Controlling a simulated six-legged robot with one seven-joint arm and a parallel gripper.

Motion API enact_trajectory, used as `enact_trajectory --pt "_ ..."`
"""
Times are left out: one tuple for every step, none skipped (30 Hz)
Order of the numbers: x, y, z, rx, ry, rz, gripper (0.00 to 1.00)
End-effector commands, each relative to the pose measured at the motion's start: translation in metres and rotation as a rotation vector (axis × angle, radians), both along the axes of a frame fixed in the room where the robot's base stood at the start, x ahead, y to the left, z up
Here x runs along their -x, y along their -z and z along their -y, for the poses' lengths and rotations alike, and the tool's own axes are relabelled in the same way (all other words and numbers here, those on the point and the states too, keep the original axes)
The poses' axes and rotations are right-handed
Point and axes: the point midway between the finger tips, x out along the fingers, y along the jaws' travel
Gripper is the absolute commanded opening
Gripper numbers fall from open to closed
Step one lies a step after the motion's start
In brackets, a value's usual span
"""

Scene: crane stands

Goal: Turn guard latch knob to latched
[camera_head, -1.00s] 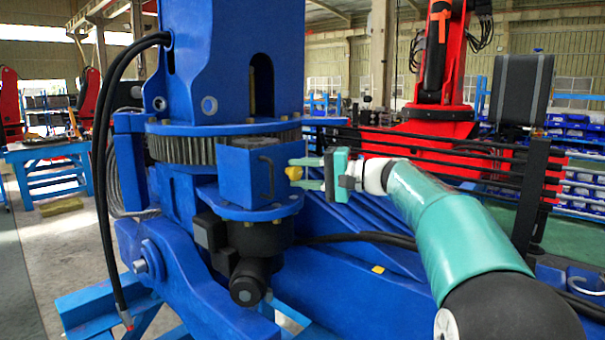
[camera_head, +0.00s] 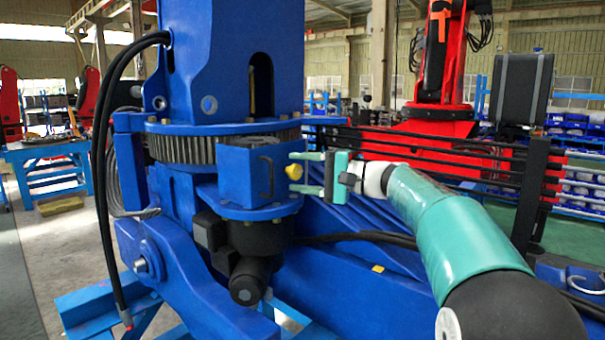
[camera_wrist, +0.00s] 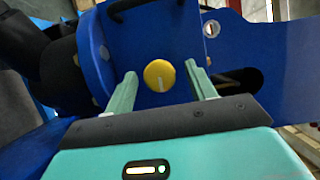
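The guard latch knob is a round yellow knob (camera_head: 293,172) on the right side of the blue gear guard box (camera_head: 247,170). In the wrist view the yellow knob (camera_wrist: 159,76) faces me, with a pale line mark running roughly upright on its face. My gripper (camera_head: 298,173) is green and level with the knob, to its right in the head view. Its two fingers are open. In the wrist view the fingers of my gripper (camera_wrist: 163,82) stand left and right of the knob, with gaps on both sides. No contact with the knob shows.
The guard box has a dark handle (camera_head: 268,177) on its front. A large toothed gear ring (camera_head: 180,148) lies behind it, and a dark motor (camera_head: 250,275) hangs below. Blue beams and black hoses (camera_head: 360,238) run under my arm.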

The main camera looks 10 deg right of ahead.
Motion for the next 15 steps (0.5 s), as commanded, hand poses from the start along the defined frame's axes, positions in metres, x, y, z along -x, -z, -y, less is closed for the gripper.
enact_trajectory --pt "0.000 0.000 0.000 0.000 0.000 0.000 0.56" --pt "0.000 0.000 0.000 0.000 0.000 0.000 0.56" --pt "0.000 0.000 0.000 0.000 0.000 0.000 0.56" --pt "0.000 0.000 0.000 0.000 0.000 0.000 0.56" --pt "0.000 0.000 0.000 0.000 0.000 0.000 0.56" --pt "0.000 0.000 0.001 0.001 0.000 -0.001 0.56" --pt "0.001 0.000 0.002 0.001 0.000 -0.001 0.56" --pt "0.002 0.000 0.003 0.001 0.001 -0.001 0.56" --pt "0.003 0.000 0.006 0.001 0.002 -0.001 0.56" --pt "0.005 0.000 0.009 0.001 0.003 -0.001 0.56" --pt "0.007 0.000 0.013 0.001 0.003 -0.001 0.56" --pt "0.010 0.000 0.018 0.001 0.003 -0.001 0.56" --pt "0.013 0.000 0.023 0.001 0.004 -0.001 0.56" --pt "0.016 0.000 0.028 0.001 0.004 -0.001 0.56" --pt "0.020 0.000 0.035 0.001 0.005 -0.001 0.56"
